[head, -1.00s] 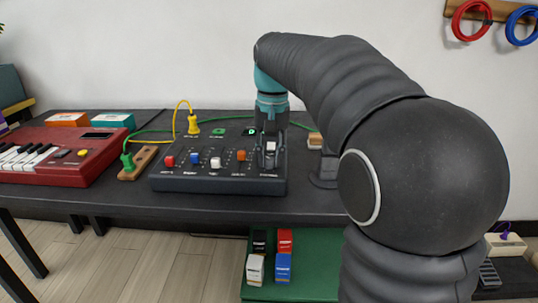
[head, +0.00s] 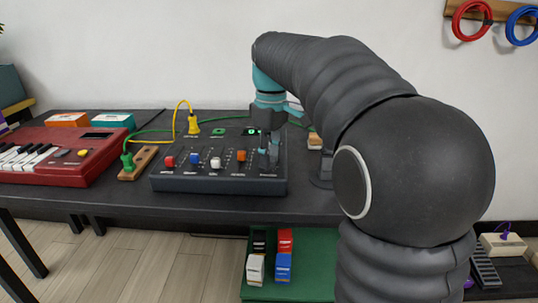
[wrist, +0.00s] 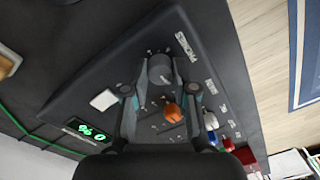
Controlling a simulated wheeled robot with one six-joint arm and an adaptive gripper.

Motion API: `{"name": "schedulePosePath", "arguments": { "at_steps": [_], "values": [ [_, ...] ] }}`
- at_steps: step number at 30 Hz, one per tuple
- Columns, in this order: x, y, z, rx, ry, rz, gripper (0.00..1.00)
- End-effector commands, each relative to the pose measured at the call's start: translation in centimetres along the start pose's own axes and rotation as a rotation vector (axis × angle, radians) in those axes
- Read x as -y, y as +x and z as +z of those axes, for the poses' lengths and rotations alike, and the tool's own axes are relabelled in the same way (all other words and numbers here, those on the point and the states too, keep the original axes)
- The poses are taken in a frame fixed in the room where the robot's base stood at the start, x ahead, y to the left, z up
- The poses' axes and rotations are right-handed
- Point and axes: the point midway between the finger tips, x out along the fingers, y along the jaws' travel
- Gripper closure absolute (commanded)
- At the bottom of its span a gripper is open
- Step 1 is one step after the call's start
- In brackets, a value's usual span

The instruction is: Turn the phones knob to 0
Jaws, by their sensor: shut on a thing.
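The phones knob (wrist: 160,70) is a round grey knob on the dark mixer (head: 215,178), beside the printed PHONES label (wrist: 187,46). In the wrist view my gripper (wrist: 160,78) has one finger on each side of the knob and is shut on it. In the head view my gripper (head: 269,152) points down at the mixer's right end and hides the knob. A small display with green characters (wrist: 87,130) is lit on the mixer; I cannot read it surely. The knob's pointer is not clear.
An orange slider cap (wrist: 173,112) and a white block (wrist: 104,100) are close to my fingers. Red, blue and white slider caps stand left on the mixer. Yellow and green cables run behind it. A red keyboard (head: 70,155) is at the left.

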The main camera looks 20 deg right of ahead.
Motion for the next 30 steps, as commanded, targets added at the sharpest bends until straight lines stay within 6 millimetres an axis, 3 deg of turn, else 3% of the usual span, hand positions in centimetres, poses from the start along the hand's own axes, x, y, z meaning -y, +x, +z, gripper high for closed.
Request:
{"name": "schedulePosePath", "arguments": {
  "at_steps": [18, 30],
  "values": [
    [0.01, 0.11, -0.17, 0.02, -0.579, 0.001, 1.0],
    [0.04, 0.1, -0.17, 0.031, -0.856, 0.002, 1.0]
  ]
}}
